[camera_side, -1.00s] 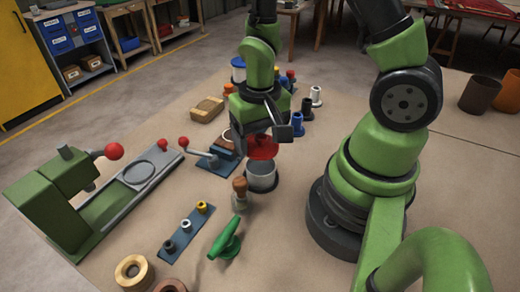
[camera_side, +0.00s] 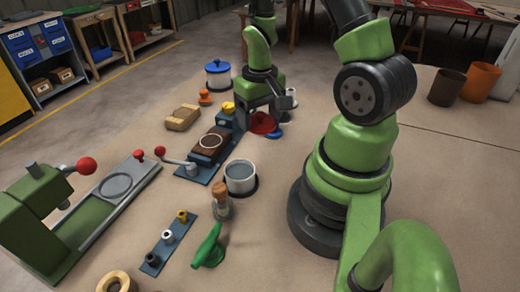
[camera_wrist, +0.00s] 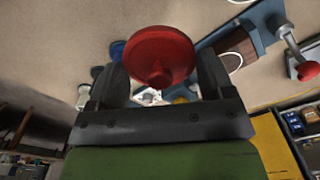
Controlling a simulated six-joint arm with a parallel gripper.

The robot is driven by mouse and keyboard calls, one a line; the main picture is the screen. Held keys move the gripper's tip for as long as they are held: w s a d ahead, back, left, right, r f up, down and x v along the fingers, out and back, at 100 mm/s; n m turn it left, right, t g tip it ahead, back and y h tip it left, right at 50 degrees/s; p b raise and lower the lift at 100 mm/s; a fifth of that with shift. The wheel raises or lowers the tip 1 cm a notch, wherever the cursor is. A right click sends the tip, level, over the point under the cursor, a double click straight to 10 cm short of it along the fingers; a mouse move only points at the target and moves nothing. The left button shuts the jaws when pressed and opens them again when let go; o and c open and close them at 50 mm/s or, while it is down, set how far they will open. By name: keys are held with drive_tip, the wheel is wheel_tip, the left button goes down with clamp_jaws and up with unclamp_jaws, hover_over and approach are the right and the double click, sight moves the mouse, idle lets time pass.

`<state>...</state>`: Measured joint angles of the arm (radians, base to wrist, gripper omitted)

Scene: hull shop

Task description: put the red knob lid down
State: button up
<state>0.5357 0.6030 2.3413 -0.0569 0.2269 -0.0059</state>
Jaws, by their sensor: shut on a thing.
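The red knob lid (camera_side: 262,124) is a round red disc held below my gripper (camera_side: 264,104), at the back of the work area. In the wrist view the lid (camera_wrist: 152,50) sits between the two dark fingers (camera_wrist: 157,80), its knob toward the gripper. The fingers are shut on the knob. Whether the lid touches the table is hard to tell. An open grey pot (camera_side: 240,178) stands nearer the side camera, apart from the lid.
A blue fixture with a brown block (camera_side: 211,145) and a red-ended lever (camera_side: 160,152) lies left of the lid. A blue piece (camera_side: 273,132) is close beside the lid. A corked bottle (camera_side: 221,201) and a green tool (camera_side: 208,248) stand in front. Table right of the pot is clear.

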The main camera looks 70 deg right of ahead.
sight(260, 154)
drive_tip(key=shift+f, duration=4.35)
drive_tip(key=shift+f, duration=0.15)
drive_tip(key=o, duration=0.9)
wheel_tip(260, 154, up, 13)
drive_tip(key=shift+a+f, duration=0.1)
drive_tip(key=shift+f, duration=0.05)
drive_tip(key=s+a+r+n+t+y, duration=0.1)
drive_tip(key=s+a+r+t, duration=0.1)
drive_tip(key=a+r, duration=0.5)
drive_tip(key=s+a+r+n+t+y, duration=0.1)
drive_tip(key=s+a+r+t, duration=0.2)
drive_tip(key=r, duration=0.8)
drive_tip(key=a+t, duration=0.2)
drive_tip(key=a, duration=0.2)
drive_tip(key=shift+s+a+r+n, duration=0.15)
drive_tip(key=shift+s+r+n, duration=0.1)
drive_tip(key=shift+n, duration=0.15)
